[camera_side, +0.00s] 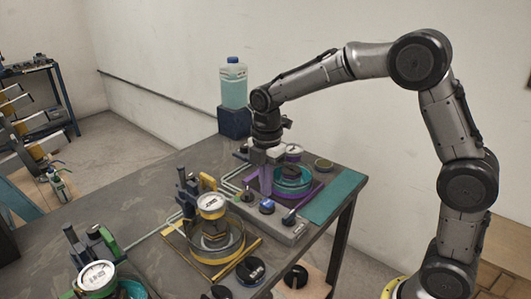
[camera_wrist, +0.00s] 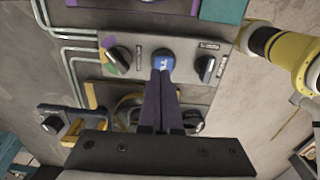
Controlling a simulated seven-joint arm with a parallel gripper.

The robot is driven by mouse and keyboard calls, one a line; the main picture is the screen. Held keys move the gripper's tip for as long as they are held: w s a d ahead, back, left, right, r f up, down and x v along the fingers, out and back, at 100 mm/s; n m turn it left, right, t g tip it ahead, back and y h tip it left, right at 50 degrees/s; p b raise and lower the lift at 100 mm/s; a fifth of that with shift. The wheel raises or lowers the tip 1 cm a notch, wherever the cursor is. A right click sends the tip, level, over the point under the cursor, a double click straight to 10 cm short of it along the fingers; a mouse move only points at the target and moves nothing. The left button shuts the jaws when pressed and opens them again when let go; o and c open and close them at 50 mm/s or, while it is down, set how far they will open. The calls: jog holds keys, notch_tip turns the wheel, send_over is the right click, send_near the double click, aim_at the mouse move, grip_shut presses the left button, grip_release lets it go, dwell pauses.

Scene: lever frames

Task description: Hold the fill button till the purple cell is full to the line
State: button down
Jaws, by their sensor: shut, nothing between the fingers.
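The purple cell (camera_side: 291,187) is a round clear vessel with teal liquid in a purple frame, at the back right of the bench in the side view. Its fill line cannot be made out. The blue fill button (camera_side: 267,206) is on the grey panel in front of it; it also shows in the wrist view (camera_wrist: 163,58). My gripper (camera_wrist: 161,74) is shut and empty, its fingertips overlapping the button's lower edge in the wrist view. I cannot tell whether they touch or press it. In the side view my wrist hangs over the purple cell's panel.
A selector knob (camera_wrist: 119,58) with coloured sectors and another dark knob (camera_wrist: 205,69) flank the button. A yellow-framed cell (camera_side: 215,245) with a gauge stands nearer, and a green one (camera_side: 98,275) at front left. A blue-capped bottle (camera_side: 233,85) stands behind.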

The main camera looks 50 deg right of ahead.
aim_at(266, 201)
notch_tip(266, 201, up, 11)
jog(key=shift+f, duration=0.2)
jog(key=shift+w, duration=0.1)
dwell(0.4)
jog(key=s+d+r+m+t, duration=0.1)
jog(key=s+r+m+t, duration=0.15)
jog(key=s, duration=0.55)
jog(key=s+r+m+t, duration=0.15)
jog(key=s+r, duration=0.25)
jog(key=s, duration=0.4)
jog(key=s+f+m+t, duration=0.1)
jog(key=s+f+m, duration=0.8)
jog(key=m, duration=0.5)
jog(key=shift+d+f, duration=0.15)
jog(key=shift+d, duration=0.1)
